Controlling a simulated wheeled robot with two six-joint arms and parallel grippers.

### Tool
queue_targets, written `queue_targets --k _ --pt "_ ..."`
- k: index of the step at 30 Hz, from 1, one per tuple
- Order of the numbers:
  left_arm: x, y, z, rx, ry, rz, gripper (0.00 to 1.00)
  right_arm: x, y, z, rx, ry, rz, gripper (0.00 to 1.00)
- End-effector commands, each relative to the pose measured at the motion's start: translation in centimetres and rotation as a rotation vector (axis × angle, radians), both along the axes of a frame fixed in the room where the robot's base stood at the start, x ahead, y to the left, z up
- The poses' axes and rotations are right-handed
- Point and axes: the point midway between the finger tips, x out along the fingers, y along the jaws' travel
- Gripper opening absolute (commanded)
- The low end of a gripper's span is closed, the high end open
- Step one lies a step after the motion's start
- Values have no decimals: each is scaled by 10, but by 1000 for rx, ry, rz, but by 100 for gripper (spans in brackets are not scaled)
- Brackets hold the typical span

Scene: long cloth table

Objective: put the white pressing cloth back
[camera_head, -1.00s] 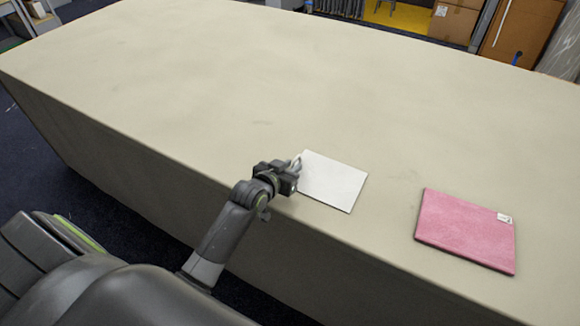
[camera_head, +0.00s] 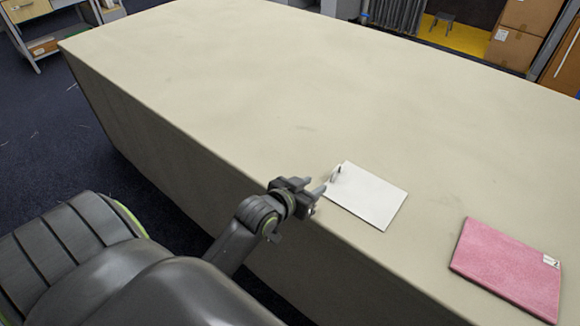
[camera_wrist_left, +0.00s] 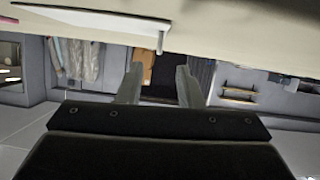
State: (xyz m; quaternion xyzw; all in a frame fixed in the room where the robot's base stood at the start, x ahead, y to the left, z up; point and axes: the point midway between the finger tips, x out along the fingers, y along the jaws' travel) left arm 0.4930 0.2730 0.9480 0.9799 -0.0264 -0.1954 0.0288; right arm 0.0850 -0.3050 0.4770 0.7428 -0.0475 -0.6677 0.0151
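The white pressing cloth (camera_head: 368,197) lies flat on the table near its front edge, with a small loop or tab (camera_head: 335,173) standing at its left corner. It also shows in the left wrist view as a thin white sheet (camera_wrist_left: 75,20) at the upper left, with the tab hanging into view. My left gripper (camera_head: 317,186) is just left of the cloth, at the table's front edge. In the left wrist view its two fingers (camera_wrist_left: 159,83) are apart with nothing between them. I see no contact with the cloth. My right gripper is not in view.
A pink flat pad (camera_head: 508,267) with a small white tag lies to the right of the cloth, near the front edge. The long beige table (camera_head: 240,80) is otherwise clear. Cardboard boxes (camera_head: 515,45) and a shelf unit (camera_head: 40,30) stand beyond it.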

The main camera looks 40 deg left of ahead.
Motion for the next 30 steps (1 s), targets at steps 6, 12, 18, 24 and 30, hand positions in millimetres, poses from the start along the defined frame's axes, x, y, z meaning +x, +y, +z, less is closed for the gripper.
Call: queue_targets --k 6,12,18,24,30 --pt "-40 3 15 2 1 0 33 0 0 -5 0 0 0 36" --pt "-67 5 27 2 0 0 33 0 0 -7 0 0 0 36" --pt "-79 5 32 1 1 0 33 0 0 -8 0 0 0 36" --pt "-81 6 33 0 1 0 33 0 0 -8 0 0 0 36" --pt "-101 10 11 35 123 23 33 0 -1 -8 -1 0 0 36"
